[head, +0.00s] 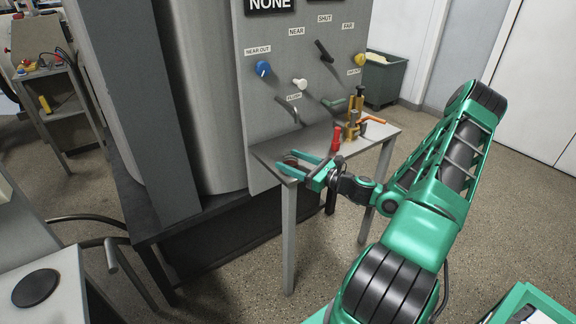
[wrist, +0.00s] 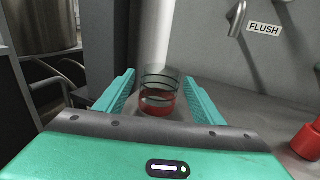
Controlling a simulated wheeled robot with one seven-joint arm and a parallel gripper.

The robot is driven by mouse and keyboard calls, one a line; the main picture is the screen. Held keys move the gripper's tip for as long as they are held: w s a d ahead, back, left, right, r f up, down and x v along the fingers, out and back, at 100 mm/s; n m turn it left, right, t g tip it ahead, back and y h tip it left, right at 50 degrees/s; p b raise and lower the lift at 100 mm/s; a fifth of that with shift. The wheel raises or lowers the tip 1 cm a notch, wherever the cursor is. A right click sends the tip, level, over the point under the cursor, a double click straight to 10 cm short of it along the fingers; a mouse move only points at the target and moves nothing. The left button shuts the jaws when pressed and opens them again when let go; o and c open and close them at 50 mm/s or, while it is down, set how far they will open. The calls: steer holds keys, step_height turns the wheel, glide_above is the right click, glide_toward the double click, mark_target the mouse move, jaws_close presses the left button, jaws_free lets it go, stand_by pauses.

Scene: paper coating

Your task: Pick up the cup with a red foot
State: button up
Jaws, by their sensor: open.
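The cup (wrist: 158,82) is clear with dark rings around its wall and a red foot. In the wrist view it stands upright between the two teal fingers of my gripper (wrist: 159,88). The fingers are open, one on each side, with a visible gap to the cup. In the head view my gripper (head: 293,163) is low over the left end of the small grey table (head: 270,149), and the cup (head: 290,161) shows only as a small dark red patch between the fingers.
A grey panel (head: 280,38) with knobs and levers rises behind the table. A red object (head: 337,138) stands right of my gripper, also in the wrist view (wrist: 308,142). Brass and orange fittings (head: 354,122) stand farther right. A steel cylinder (head: 210,90) is at left.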

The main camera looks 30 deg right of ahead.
mark_target(285, 156)
steer(key=shift+r+x, duration=0.2)
steer(key=shift+x, duration=0.95)
steer(key=shift+r+x, duration=0.15)
steer(key=shift+x, duration=1)
steer(key=c, duration=1.1)
steer(key=shift+c, duration=0.2)
